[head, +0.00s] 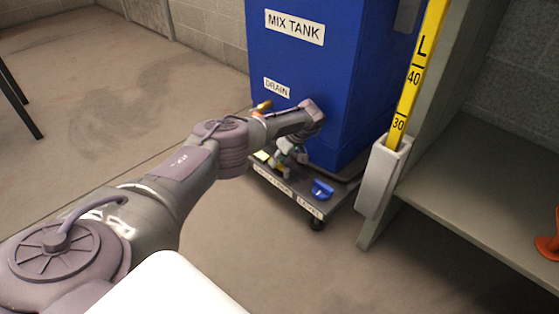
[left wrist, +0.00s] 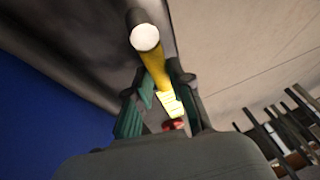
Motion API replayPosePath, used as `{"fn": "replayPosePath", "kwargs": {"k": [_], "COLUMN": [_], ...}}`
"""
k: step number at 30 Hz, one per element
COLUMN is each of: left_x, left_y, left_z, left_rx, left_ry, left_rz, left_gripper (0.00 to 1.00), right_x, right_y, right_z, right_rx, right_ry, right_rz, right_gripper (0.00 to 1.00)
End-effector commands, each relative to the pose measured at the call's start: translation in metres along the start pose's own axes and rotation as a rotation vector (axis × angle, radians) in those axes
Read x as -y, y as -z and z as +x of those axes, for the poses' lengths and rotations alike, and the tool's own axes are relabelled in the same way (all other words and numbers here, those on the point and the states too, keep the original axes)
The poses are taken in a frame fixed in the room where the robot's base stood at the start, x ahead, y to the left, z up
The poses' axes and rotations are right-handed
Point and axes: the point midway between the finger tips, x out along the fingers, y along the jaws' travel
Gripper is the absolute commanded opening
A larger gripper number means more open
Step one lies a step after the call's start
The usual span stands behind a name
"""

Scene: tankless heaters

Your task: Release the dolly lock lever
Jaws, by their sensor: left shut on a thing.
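The blue mix tank (head: 300,65) stands on a low dark dolly (head: 345,198) with labels on its front edge. My left gripper (head: 287,158) is down at the dolly's left front part, below the drain label. In the left wrist view, a yellow bar with a white round end (left wrist: 147,42), apparently the dolly lock lever, runs between the green-sided fingers of my left gripper (left wrist: 160,98). The gripper is shut on it. In the head view, the gripper and wrist hide most of the lever. My right gripper is not in view.
A blue part (head: 322,189) sits on the dolly's front right. An orange-yellow drain handle (head: 262,106) is just above my wrist. A grey shelf (head: 480,190) with a yellow level gauge (head: 415,75) stands at right.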

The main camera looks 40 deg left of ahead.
Motion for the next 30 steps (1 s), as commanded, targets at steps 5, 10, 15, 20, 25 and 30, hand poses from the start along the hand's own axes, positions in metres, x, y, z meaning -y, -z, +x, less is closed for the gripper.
{"fn": "replayPosePath", "kwargs": {"k": [5,10,15,20,25,30], "left_x": [0.0011,0.0014,0.0015,0.0014,0.0011,0.0011], "left_y": [-0.0007,-0.0008,-0.0009,-0.0008,-0.0005,0.0007], "left_z": [0.0007,0.0007,0.0008,0.0008,0.0005,-0.0014], "left_rx": [0.005,0.006,0.007,0.006,0.005,0.005], "left_ry": [0.009,0.01,0.011,0.01,0.009,0.007], "left_rz": [-0.018,-0.021,-0.02,-0.019,-0.018,-0.018], "left_gripper": [0.0,0.0,0.0,0.44,0.46,0.46], "right_x": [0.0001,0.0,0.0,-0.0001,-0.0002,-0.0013], "right_y": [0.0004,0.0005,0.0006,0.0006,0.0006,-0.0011], "right_z": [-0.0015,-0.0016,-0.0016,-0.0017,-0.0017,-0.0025], "right_rx": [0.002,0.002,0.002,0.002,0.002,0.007], "right_ry": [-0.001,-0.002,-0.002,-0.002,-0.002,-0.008], "right_rz": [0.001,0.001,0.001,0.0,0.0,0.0], "right_gripper": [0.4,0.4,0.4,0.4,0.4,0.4]}}
